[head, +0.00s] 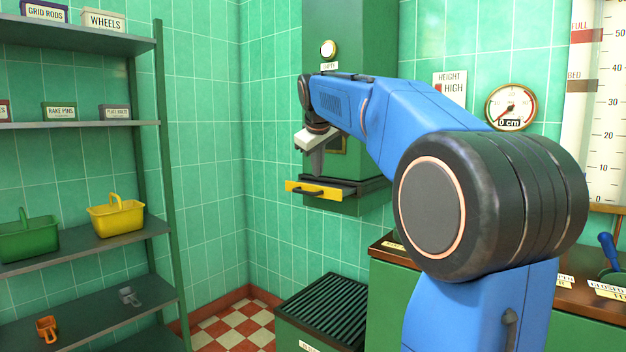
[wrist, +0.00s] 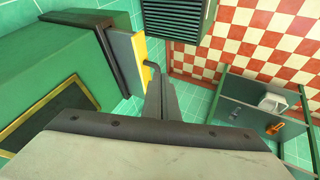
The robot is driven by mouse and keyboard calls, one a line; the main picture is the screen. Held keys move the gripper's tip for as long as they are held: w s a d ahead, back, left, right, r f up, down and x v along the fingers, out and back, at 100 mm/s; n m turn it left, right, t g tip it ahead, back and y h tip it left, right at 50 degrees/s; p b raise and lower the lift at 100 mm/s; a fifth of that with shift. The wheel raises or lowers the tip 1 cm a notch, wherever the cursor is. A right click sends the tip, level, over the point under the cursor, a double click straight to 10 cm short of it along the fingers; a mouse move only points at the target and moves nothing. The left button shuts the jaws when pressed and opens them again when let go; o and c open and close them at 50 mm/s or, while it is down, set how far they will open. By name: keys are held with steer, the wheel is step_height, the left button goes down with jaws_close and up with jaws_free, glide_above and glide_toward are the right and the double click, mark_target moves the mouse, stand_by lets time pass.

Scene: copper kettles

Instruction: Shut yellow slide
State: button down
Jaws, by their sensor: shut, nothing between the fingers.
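The yellow slide (head: 312,190) is a flat drawer front with a dark bar handle, low on the green wall cabinet (head: 350,200). It stands out a little from the cabinet's dark ledge. In the wrist view its yellow front (wrist: 140,47) shows side-on, with a grey strip between it and the dark rim. My gripper (head: 316,172) is shut and empty, pointing down just above the slide. In the wrist view its fingers (wrist: 163,85) are close to the dark handle; I cannot tell whether they touch it.
A dark-slatted green box (head: 325,300) stands on the floor below the slide. Shelves (head: 85,250) with a yellow basket (head: 116,215) and a green basket (head: 28,236) stand at the left. A brown-topped counter (head: 395,243) is at the right, partly hidden by my arm.

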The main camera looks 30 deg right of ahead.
steer(key=x, duration=0.3)
steer(key=d+x, duration=0.1)
steer(key=x, duration=0.6)
steer(key=shift+w+d+r, duration=0.15)
steer(key=shift+w+d, duration=0.1)
steer(key=shift+d, duration=0.25)
steer(key=shift+w+d, duration=0.3)
steer(key=shift+d, duration=0.4)
steer(key=d, duration=0.2)
steer(key=w+d, duration=0.1)
steer(key=d, duration=0.1)
steer(key=w+d, duration=0.1)
steer(key=d, duration=0.2)
steer(key=shift+w, duration=0.25)
steer(key=shift+d+r, duration=0.1)
steer(key=shift+d, duration=0.05)
